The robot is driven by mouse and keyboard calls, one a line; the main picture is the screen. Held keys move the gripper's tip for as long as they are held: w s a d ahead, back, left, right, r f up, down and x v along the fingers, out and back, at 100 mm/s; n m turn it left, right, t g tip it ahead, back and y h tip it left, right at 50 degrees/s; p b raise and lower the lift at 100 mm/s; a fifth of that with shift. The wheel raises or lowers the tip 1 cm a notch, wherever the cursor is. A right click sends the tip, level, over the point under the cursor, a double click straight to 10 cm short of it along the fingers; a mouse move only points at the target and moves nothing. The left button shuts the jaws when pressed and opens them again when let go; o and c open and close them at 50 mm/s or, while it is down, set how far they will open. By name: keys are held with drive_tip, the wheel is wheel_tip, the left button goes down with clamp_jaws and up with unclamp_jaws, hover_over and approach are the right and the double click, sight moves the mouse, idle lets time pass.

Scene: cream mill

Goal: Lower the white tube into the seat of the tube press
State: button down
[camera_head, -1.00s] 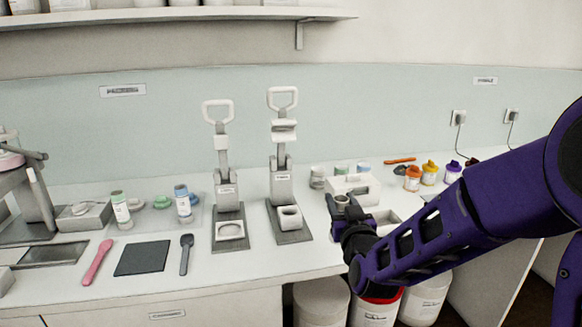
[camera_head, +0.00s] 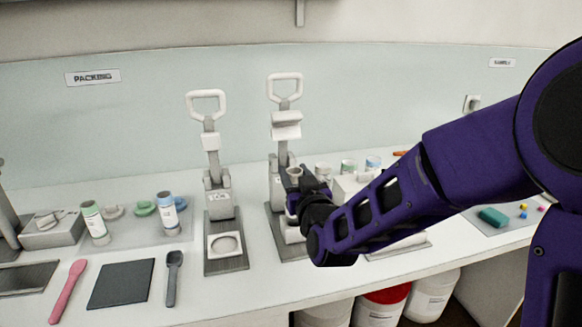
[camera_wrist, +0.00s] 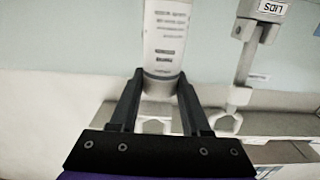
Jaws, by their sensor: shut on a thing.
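The right-hand press (camera_head: 285,128) stands upright on the bench with its handle raised. Its pale seat block (camera_head: 293,235) is mostly hidden behind my gripper. My gripper (camera_head: 297,184) is shut on the white tube (camera_head: 294,172), in front of the press column and above the seat. The tube's pale round top end shows above the fingers; its lower end is hidden. In the wrist view, the printed white tube (camera_wrist: 167,40) stands between my fingers (camera_wrist: 160,85). I cannot tell whether the tube touches the seat.
A second press (camera_head: 216,190), with a round recess in its base, stands close on the left. A pink spatula (camera_head: 67,292), dark mat (camera_head: 121,284) and grey spoon (camera_head: 174,278) lie at the front left. Labelled tubes (camera_head: 94,223) stand behind them. Several small jars (camera_head: 348,167) stand right of my gripper.

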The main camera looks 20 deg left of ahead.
drive_tip(key=shift+f, duration=0.45)
drive_tip(key=shift+f+b, duration=0.3)
drive_tip(key=shift+b, duration=0.75)
idle(0.5)
drive_tip(key=shift+f, duration=0.1)
idle(0.3)
drive_tip(key=shift+f+b, duration=1)
drive_tip(key=shift+f, duration=0.1)
drive_tip(key=shift+f, duration=0.35)
drive_tip(key=shift+f, duration=0.35)
drive_tip(key=shift+f, duration=0.55)
idle(0.3)
